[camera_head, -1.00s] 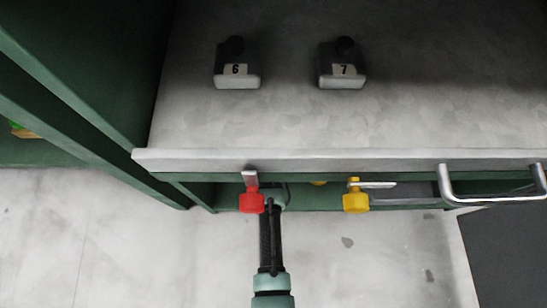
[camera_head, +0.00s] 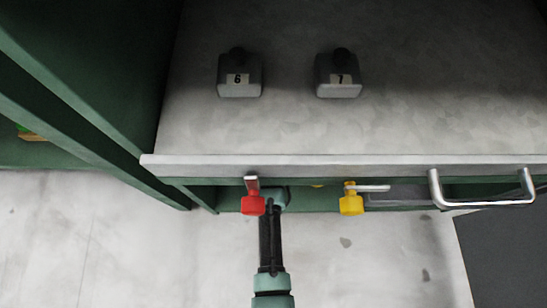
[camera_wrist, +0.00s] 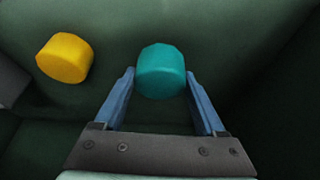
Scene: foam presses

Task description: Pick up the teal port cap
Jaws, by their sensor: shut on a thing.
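The teal port cap (camera_wrist: 161,71) is a short rounded cylinder at the centre of the wrist view. My gripper (camera_wrist: 161,88) has its two blue fingers on either side of the cap and is shut on it. In the head view my arm reaches under the counter's front edge, and the cap and fingers are hidden there. I cannot tell whether the cap still touches the dark green surface behind it.
A yellow cap (camera_wrist: 64,58) lies left of the teal one.

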